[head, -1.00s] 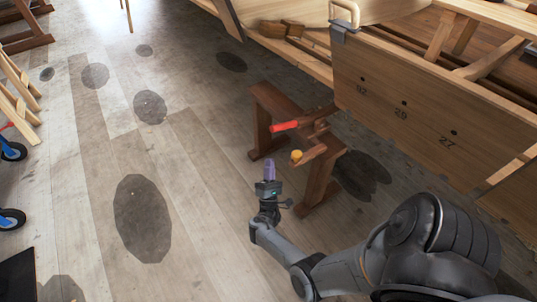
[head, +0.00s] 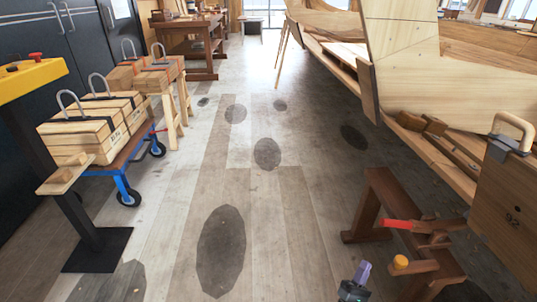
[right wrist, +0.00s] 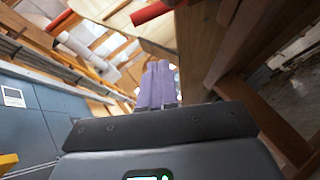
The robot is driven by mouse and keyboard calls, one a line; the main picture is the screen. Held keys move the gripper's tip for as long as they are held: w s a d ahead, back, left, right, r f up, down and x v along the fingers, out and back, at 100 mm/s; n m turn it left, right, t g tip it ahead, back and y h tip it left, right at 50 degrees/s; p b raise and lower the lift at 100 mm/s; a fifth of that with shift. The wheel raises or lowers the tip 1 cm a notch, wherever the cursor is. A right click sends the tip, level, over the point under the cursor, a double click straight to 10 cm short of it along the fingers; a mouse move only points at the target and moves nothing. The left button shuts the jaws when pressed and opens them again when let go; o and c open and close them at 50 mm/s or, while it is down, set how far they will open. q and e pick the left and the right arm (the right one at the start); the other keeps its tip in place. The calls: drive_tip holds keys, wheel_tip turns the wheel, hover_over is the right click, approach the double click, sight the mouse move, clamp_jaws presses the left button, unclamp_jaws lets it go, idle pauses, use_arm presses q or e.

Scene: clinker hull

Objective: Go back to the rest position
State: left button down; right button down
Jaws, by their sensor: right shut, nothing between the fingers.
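My right gripper (head: 363,272) is at the bottom edge of the head view, left of the small dark-red wooden stand. Its purple fingers are together with nothing between them. In the right wrist view the purple fingers (right wrist: 157,86) point up and away, side by side. My left gripper is not in view.
The wooden stand (head: 384,205) carries a red handle (head: 398,224) and a yellow-orange knob (head: 400,262), close to the right gripper. A blue trolley (head: 119,178) with wooden boxes (head: 85,128) stands left. The floor between is open.

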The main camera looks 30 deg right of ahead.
drive_tip(key=w+d+r+m+t+y, duration=0.1)
drive_tip(key=w+d+r+m+y, duration=0.1)
drive_tip(key=w+d+m+y, duration=0.4)
drive_tip(key=a+f+m+y, duration=0.1)
drive_tip(key=a+m+y, duration=0.1)
drive_tip(key=a+y, duration=0.65)
drive_tip(key=a+f+m+y, duration=0.2)
drive_tip(key=a+y, duration=0.4)
drive_tip(key=a, duration=0.6)
drive_tip(key=s+a+r+g+y, duration=0.3)
drive_tip(key=s+a+g+y, duration=0.35)
drive_tip(key=s+a, duration=0.95)
wheel_tip(320, 180, up, 73)
drive_tip(key=g+h+p, duration=0.1)
drive_tip(key=p, duration=7.1)
drive_tip(key=shift+s+f+m+h+p, duration=0.2)
drive_tip(key=shift+m+h+p, duration=0.1)
drive_tip(key=shift+h+p, duration=0.1)
